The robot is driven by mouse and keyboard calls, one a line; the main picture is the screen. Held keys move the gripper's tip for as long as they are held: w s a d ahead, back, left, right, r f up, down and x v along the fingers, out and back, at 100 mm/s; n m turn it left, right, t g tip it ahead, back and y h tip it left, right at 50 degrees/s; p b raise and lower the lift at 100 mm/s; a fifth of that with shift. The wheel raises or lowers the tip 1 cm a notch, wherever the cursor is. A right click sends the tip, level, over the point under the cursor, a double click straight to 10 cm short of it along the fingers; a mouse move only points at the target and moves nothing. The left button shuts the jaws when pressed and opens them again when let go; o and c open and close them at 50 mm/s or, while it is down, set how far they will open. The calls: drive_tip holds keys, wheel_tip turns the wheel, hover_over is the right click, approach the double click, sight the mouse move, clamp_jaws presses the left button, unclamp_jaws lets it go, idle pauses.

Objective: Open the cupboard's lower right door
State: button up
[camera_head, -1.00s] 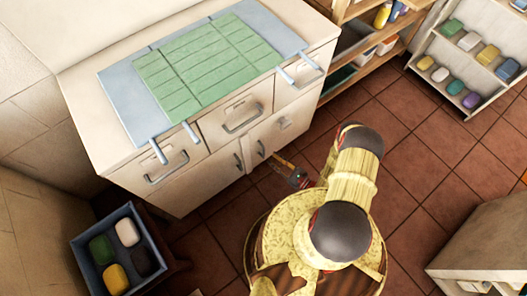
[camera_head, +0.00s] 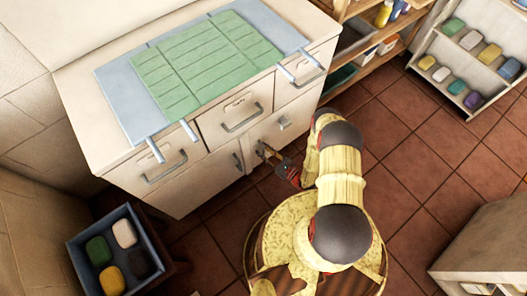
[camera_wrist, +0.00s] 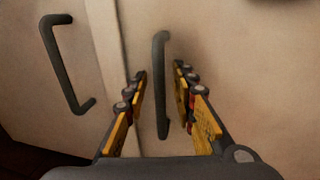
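The cream cupboard (camera_head: 190,185) has two lower doors side by side. The lower right door (camera_wrist: 240,60) looks shut and has a dark upright bar handle (camera_wrist: 162,100) near its left edge. The left door's similar handle (camera_wrist: 62,70) stands to its left, across the door seam, and also shows in the head view (camera_head: 238,162). My gripper (camera_wrist: 160,72) is open, with one yellow-and-black finger on each side of the right door's handle. The handle stands between the fingers, apparently untouched. In the head view, my gripper (camera_head: 270,154) is at the right door's handle, which it partly hides.
Drawers (camera_head: 240,115) with bar handles sit above the doors. A blue-grey crate (camera_head: 76,262) with several soap-like blocks stands at the lower left. Shelves (camera_head: 412,66) stand at the back right. The tiled floor (camera_head: 400,155) right of my arm is clear.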

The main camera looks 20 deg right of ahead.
drive_tip(key=c, duration=0.3)
clamp_jaws()
idle(0.6)
